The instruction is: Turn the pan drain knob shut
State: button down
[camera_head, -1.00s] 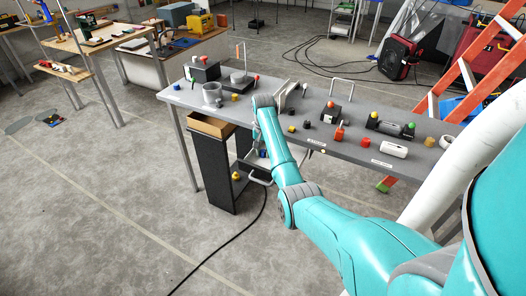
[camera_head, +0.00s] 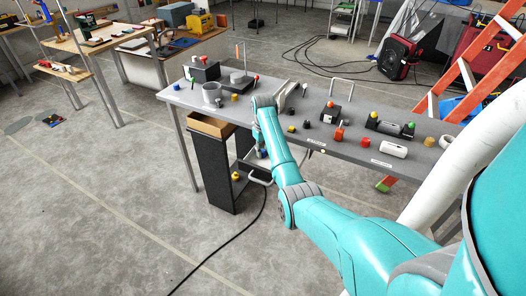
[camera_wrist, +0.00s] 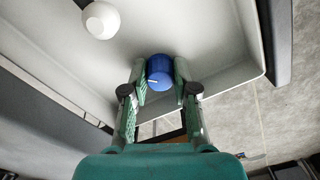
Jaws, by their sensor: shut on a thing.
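The knob sits by the pale pan (camera_wrist: 225,65), whose wall and rim fill much of the wrist view. In the head view my teal arm reaches to the table's near edge.
A white round knob (camera_wrist: 101,20) is at the upper left of the wrist view. In the head view the grey table (camera_head: 345,146) bears several small items. A dark cabinet (camera_head: 213,172) stands under its left part, and a black cable crosses the floor.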

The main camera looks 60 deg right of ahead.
aim_at(263, 151)
jog(key=n, duration=0.4)
jog(key=shift+n, duration=2.5)
jog(key=shift+d, duration=0.1)
jog(key=c, duration=0.9)
grip_release()
jog(key=shift+r, duration=0.1)
notch_tip(263, 151, up, 7)
jog(key=shift+r, duration=0.15)
